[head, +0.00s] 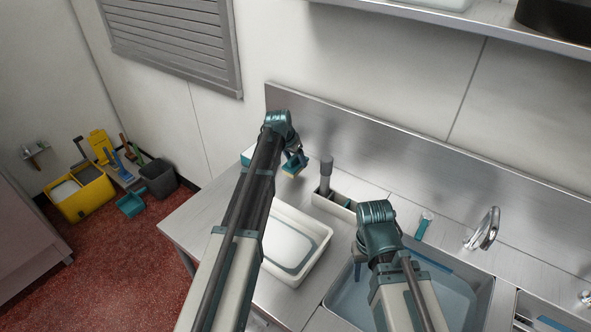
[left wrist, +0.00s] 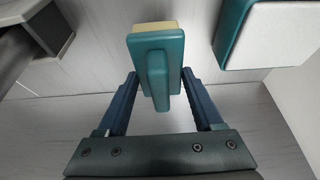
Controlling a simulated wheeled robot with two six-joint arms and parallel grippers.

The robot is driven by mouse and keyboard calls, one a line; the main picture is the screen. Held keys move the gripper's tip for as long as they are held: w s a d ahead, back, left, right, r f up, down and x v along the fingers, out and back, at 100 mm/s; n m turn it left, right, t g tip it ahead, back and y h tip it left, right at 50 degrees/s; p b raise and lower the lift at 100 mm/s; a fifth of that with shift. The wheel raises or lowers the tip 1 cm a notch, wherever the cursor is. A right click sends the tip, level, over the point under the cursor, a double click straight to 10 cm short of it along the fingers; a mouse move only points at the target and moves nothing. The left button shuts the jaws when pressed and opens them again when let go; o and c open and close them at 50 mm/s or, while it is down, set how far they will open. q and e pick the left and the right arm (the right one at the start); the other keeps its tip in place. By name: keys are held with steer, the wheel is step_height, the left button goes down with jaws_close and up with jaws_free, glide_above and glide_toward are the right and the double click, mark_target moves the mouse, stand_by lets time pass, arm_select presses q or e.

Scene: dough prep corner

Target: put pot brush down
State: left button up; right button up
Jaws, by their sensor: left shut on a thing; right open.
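The pot brush (left wrist: 157,62) has a teal back with a raised teal grip and a cream-yellow face. In the left wrist view it sits between the two fingers of my left gripper (left wrist: 160,78), which is shut on its grip. In the head view the brush (head: 291,169) shows as a small teal and yellow block under my left gripper (head: 295,160), over the back of the steel counter (head: 202,218). I cannot tell whether it touches the counter. My right gripper (head: 358,262) is open near the sink's left edge, mostly hidden by its own wrist.
A white-and-teal block (head: 247,155) lies close to the brush, also in the left wrist view (left wrist: 270,38). A narrow caddy (head: 333,204) with a grey upright stands to the right. A white tub (head: 325,233), the sink (head: 484,292) and a faucet (head: 487,228) are nearby.

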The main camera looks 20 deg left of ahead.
mark_target(296, 166)
arm_select(q)
step_height(296, 166, down, 4)
steer(key=b, duration=0.3)
steer(key=shift+r, duration=0.3)
steer(key=o, duration=1.5)
steer(key=shift+o, duration=0.2)
